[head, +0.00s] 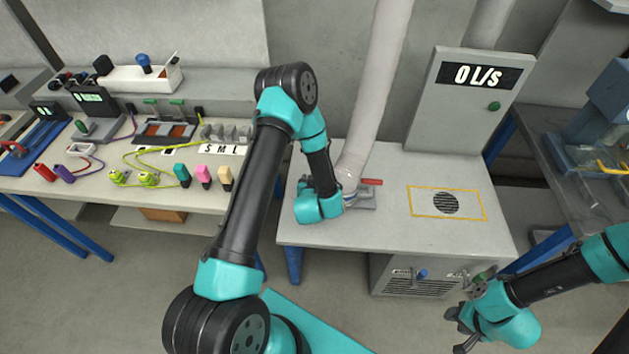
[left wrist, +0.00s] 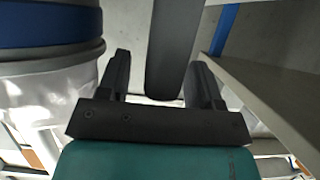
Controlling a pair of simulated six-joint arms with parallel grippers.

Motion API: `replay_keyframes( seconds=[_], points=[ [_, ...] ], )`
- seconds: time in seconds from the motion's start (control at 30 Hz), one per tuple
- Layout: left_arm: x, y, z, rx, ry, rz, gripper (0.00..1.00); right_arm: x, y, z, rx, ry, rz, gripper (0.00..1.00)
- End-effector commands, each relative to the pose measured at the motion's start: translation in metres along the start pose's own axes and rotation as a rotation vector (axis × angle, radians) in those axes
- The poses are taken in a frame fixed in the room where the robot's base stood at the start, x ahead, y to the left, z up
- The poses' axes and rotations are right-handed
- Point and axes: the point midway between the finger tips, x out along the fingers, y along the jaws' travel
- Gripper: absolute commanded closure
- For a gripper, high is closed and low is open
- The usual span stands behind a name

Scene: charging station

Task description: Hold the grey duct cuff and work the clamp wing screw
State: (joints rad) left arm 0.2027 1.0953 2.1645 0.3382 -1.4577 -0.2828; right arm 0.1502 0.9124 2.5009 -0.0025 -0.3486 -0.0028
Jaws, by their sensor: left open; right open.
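A pale duct (head: 376,90) comes down from above to the table. Its lower end is beside my left gripper (head: 343,192), which partly hides it, so I cannot make out the cuff clearly. A red bar (head: 372,182) sticks out to the right there, above a small grey plate (head: 362,201); I cannot tell whether it is the wing screw. In the left wrist view my left gripper (left wrist: 162,82) is open, with a dark grey upright piece (left wrist: 172,45) showing between its fingers; contact is unclear. My right gripper (head: 458,330) is open and empty, low in front of the table.
The table (head: 400,165) bears a panel reading "0 L/s" (head: 465,105) and a yellow-framed round vent (head: 446,203). A cabinet with a blue knob (head: 421,274) is below. A cluttered bench (head: 80,185) stands left, a dark bench (head: 560,125) right. The table's front right is clear.

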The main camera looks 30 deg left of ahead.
Motion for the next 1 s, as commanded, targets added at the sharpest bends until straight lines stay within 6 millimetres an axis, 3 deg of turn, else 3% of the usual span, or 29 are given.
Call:
replay_keyframes(
  seconds=[0.07, 0.7, 1.0],
  points=[
    [-0.0001, 0.0001, 0.0000, 0.000, 0.000, 0.000, 0.40, 0.0000, 0.0000, 0.0000, 0.000, 0.000, 0.000, 0.57],
    [-0.0003, 0.0002, -0.0001, 0.000, 0.000, 0.000, 1.00, 0.0000, 0.0000, 0.0000, 0.000, 0.000, 0.000, 0.57],
    [-0.0003, 0.0002, -0.0001, 0.000, 0.001, 0.000, 1.00, 0.0000, 0.0000, 0.0000, 0.000, 0.000, 0.000, 0.57]
  ],
)
